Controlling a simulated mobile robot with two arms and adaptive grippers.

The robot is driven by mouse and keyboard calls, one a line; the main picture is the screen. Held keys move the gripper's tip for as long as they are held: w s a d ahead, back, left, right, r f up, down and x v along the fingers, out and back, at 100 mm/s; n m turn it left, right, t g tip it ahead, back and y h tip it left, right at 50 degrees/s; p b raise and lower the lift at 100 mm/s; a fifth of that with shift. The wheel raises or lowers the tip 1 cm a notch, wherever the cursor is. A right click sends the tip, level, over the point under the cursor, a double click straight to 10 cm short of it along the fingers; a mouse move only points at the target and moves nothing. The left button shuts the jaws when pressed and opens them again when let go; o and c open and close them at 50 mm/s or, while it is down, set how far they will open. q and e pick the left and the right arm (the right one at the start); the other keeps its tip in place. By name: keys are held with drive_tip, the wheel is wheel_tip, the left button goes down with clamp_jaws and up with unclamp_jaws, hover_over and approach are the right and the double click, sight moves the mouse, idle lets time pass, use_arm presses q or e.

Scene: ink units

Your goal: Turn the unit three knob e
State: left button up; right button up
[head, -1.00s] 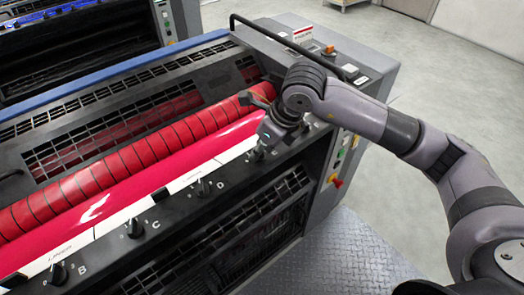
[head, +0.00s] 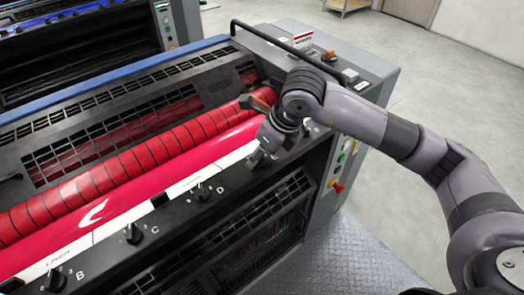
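The ink unit fills the left and middle of the head view, with a red segmented roller (head: 130,165) and a glossy magenta roller (head: 140,200). A row of black knobs runs along its front ledge: knob B (head: 54,280), knob C (head: 132,233) and knob D (head: 202,192). My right gripper (head: 258,157) is at the ledge just beyond D, where the row continues. The gripper and wrist hide most of that spot, so knob E and its label cannot be made out. Whether the fingers are open or shut does not show. My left gripper is not in view.
The side console (head: 350,78) carries a black handrail (head: 270,42), with coloured buttons and a red-yellow switch (head: 337,186) on its side. A metal tread plate (head: 350,255) lies below the unit. Another blue-topped unit (head: 80,45) stands behind. Open floor is at the right.

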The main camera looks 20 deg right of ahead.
drive_tip(key=shift+r, duration=0.15)
drive_tip(key=v, duration=1.1)
drive_tip(key=shift+r, duration=0.35)
drive_tip(key=shift+s+d, duration=0.1)
